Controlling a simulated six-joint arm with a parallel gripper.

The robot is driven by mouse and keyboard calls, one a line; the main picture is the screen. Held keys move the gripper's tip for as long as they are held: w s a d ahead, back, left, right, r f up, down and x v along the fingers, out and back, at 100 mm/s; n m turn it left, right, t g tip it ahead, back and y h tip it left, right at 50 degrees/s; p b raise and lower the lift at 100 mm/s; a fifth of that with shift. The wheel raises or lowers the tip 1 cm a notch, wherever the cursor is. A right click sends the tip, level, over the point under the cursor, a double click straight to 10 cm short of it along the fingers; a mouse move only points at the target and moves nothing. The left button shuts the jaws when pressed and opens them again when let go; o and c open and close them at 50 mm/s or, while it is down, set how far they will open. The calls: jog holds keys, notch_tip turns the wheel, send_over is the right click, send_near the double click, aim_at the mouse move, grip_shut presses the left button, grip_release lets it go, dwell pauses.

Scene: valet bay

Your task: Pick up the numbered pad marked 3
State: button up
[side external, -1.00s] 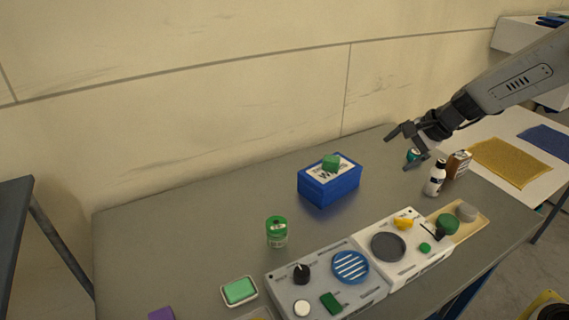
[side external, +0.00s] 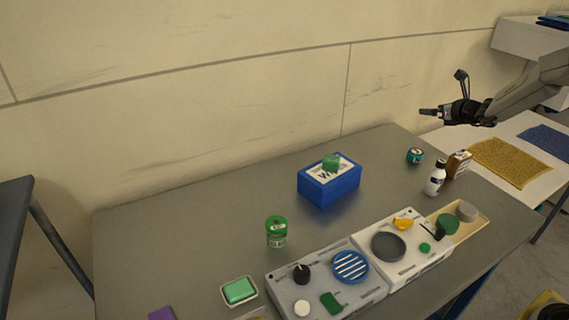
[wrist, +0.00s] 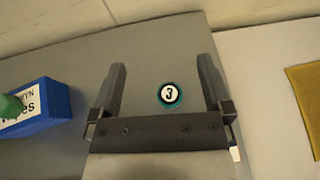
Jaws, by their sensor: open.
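The numbered pad marked 3 (wrist: 168,94) is a small teal round piece with a white top. In the wrist view it lies between my open fingers, nearer the right one. In the side view the pad (side external: 415,156) stands on the grey table near its back right corner. My gripper (wrist: 162,82) is open and empty; in the side view my gripper (side external: 443,92) is raised well above the table, up and to the right of the pad. The pad is fully visible in both views.
A blue wipes box (side external: 330,186) with a green piece (side external: 331,162) on top stands left of the pad. A white bottle (side external: 435,178) and a brown-and-white box (side external: 459,164) stand close in front. Control panels (side external: 330,283) line the front edge.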

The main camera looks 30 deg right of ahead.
send_over(422, 156)
notch_tip(422, 156, down, 10)
jog(key=shift+s+a+r, duration=0.1)
jog(key=shift+f, duration=1.75)
jog(key=shift+f, duration=1.7)
jog(key=shift+x, duration=1.5)
jog(key=c, duration=1)
jog(key=shift+c, duration=0.2)
